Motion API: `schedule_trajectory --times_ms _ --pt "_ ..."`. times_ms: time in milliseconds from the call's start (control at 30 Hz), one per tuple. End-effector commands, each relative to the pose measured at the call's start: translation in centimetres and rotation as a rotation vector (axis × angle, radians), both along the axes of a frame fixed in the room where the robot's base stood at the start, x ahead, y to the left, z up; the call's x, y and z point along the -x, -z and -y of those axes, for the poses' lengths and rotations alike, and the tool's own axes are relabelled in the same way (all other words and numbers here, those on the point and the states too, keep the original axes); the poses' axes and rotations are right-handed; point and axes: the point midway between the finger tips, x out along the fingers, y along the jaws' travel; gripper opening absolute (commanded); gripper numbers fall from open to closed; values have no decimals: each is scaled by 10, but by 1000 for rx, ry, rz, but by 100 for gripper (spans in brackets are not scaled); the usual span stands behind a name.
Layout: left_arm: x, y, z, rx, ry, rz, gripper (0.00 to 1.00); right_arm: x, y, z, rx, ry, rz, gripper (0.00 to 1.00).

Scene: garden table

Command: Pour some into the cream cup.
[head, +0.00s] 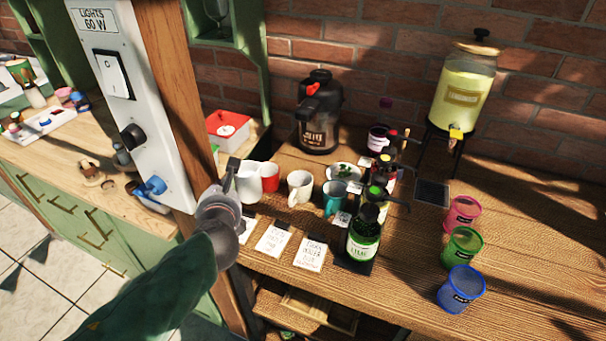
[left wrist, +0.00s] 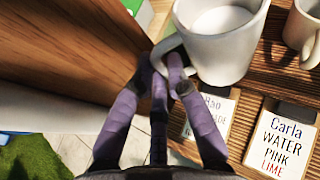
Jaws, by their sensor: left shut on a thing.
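My left gripper (head: 230,180) is shut on the handle of a white jug-like vessel (head: 250,183) at the left end of the row of cups. In the left wrist view the fingers (left wrist: 170,62) close around that handle, and the white vessel (left wrist: 222,45) looks roughly upright. Its inside is pale; I cannot tell whether that is liquid. The cream cup (head: 300,186) stands to its right, with its handle toward the front. Part of it shows in the left wrist view (left wrist: 305,28), apart from the white vessel. My right gripper is not in view.
A red cup (head: 269,177) and teal cup (head: 335,198) stand nearby. Written cards (head: 310,256) lie in front. Bottles (head: 364,235), a black-topped flask (head: 319,115) and a yellow drink dispenser (head: 463,92) stand around. A wooden post (head: 163,90) is close left. The right tabletop has free room.

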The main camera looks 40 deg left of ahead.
Motion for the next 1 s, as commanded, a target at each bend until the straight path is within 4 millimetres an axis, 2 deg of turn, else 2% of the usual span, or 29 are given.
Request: schedule_trajectory --times_ms 267,667,800,933,1000 --pt "-1 -4 1 -9 1 -7 0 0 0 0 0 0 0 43" --pt "-15 -33 8 -80 9 -158 0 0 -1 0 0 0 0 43" --pt "-23 -40 12 -119 8 -247 0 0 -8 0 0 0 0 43" --pt "-29 -52 15 -156 6 -328 0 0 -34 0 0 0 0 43" --pt "-34 -46 17 -174 6 -369 0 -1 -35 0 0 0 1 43"
